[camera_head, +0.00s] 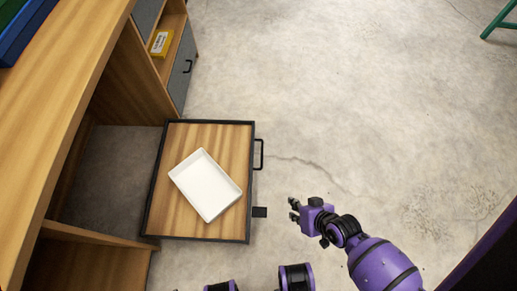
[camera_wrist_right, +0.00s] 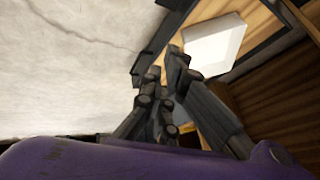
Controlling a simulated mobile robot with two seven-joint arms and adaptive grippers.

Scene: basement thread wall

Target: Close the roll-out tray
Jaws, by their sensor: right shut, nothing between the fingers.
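The roll-out tray (camera_head: 228,229) is a wooden-bottomed tray with a dark frame, extended out to the right from the wooden cabinet in the head view. My left gripper is not in view.
The wooden cabinet (camera_head: 90,60) fills the left side. A shelf holds a yellow box (camera_head: 161,42), above a grey door with a handle (camera_head: 187,66). A green object (camera_head: 500,20) stands at the top right. The concrete floor (camera_head: 350,110) to the right is clear.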

